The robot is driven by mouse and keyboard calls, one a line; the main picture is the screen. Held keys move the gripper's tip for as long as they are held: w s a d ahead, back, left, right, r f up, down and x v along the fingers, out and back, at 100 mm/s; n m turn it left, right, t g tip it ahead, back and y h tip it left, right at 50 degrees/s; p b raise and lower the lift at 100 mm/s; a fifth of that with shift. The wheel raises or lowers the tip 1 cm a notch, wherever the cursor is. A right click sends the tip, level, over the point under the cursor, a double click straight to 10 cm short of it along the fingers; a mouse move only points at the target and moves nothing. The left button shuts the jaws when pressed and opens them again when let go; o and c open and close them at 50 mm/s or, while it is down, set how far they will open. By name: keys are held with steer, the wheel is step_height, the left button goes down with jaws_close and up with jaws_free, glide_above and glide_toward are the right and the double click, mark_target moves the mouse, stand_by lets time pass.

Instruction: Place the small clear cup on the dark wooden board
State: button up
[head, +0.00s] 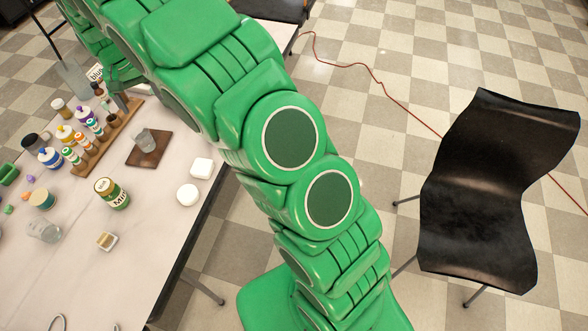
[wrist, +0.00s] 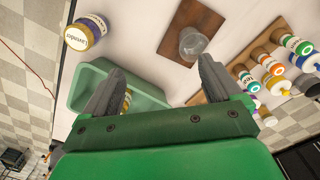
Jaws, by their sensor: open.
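The dark wooden board (head: 160,157) lies on the table in the head view, and it also shows at the top of the wrist view (wrist: 207,19). The small clear cup (head: 145,139) stands on the board; in the wrist view the cup (wrist: 193,43) is near the board's edge, apart from my fingers. My gripper (wrist: 161,65) is open, with both grey fingers spread and nothing held between them. In the head view its end is at the upper left, beyond the board and partly hidden by my arm.
A wooden rack (head: 107,137) with several small bottles stands beside the board. A labelled jar (head: 112,193), white round and square pieces, and a larger clear jar (head: 44,230) stand nearer. A green tray (wrist: 140,100) lies beyond my fingers. A black chair (head: 490,190) stands off the table.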

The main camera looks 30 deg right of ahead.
steer(key=s+d+r, duration=0.6)
steer(key=s+d, duration=0.2)
steer(key=s, duration=0.2)
steer(key=s+d+r, duration=0.6)
steer(key=s+d, duration=0.2)
steer(key=s, duration=0.3)
steer(key=s+d, duration=0.3)
steer(key=s, duration=1)
steer(key=s+d+g, duration=0.1)
steer(key=s+d, duration=0.1)
steer(key=s, duration=1.1)
steer(key=shift+s+d+r+g, duration=0.2)
steer(key=shift+d+g, duration=0.1)
steer(key=shift+d, duration=0.1)
